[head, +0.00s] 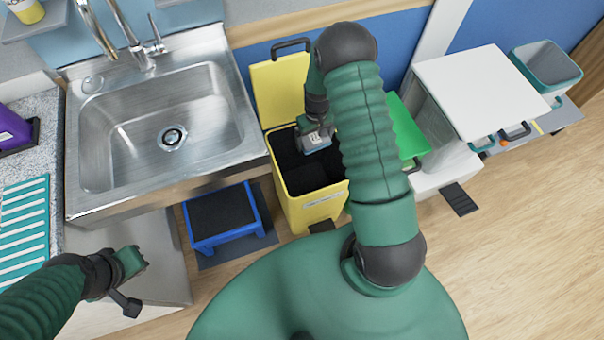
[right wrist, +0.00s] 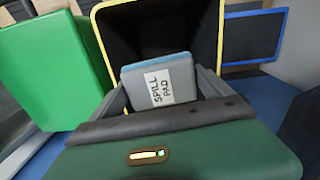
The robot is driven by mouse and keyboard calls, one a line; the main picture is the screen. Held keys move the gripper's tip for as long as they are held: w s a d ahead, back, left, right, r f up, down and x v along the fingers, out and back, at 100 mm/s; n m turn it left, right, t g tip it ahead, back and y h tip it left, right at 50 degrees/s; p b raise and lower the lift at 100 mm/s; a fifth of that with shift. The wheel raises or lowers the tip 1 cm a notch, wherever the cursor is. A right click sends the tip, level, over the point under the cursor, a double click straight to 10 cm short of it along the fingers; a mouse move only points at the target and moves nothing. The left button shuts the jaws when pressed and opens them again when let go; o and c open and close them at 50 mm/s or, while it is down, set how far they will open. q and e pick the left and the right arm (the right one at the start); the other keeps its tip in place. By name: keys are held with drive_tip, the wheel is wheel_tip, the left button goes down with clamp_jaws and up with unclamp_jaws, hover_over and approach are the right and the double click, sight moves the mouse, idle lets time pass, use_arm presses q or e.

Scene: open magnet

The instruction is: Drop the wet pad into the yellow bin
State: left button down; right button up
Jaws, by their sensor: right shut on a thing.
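The yellow bin (head: 298,213) stands on the floor right of the sink with its lid (head: 280,90) raised and its dark inside showing. My right gripper (head: 316,142) is over the bin's opening. It is shut on the wet pad (head: 318,140), a grey and blue block. In the right wrist view the pad (right wrist: 160,85) has a label reading "SPILL PAD" and sits between the fingers, in front of the bin's opening (right wrist: 220,50). My left gripper (head: 130,282) is at the lower left, away from the bin; its finger opening is unclear.
A steel sink (head: 160,180) is left of the bin, with a blue step stool (head: 222,215) below it. A green lid or panel (head: 405,130) and a white-topped bin (head: 475,85) stand to the right. Wooden floor on the right is clear.

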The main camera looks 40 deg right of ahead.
drive_tip(key=f+b, duration=0.1)
drive_tip(key=d+f+b, duration=0.1)
drive_tip(key=f, duration=0.1)
drive_tip(key=shift+d+f, duration=0.2)
drive_tip(key=shift+f, duration=0.1)
drive_tip(key=shift+a+f+b, duration=0.75)
drive_tip(key=shift+f+b, duration=0.2)
drive_tip(key=shift+b, duration=0.1)
drive_tip(key=o, duration=1.1)
drive_tip(key=shift+d+f, duration=0.1)
drive_tip(key=shift+d, duration=0.1)
drive_tip(key=shift+c, duration=0.2)
drive_tip(key=r+p, duration=0.1)
drive_tip(key=r, duration=0.9)
drive_tip(key=d+r+p, duration=0.1)
drive_tip(key=r, duration=0.5)
drive_tip(key=shift+w+p, duration=0.15)
drive_tip(key=shift+p, duration=0.15)
use_arm(q)
drive_tip(key=shift+d+f, duration=0.55)
drive_tip(key=shift+f, duration=0.3)
use_arm(e)
drive_tip(key=shift+a+r, duration=0.15)
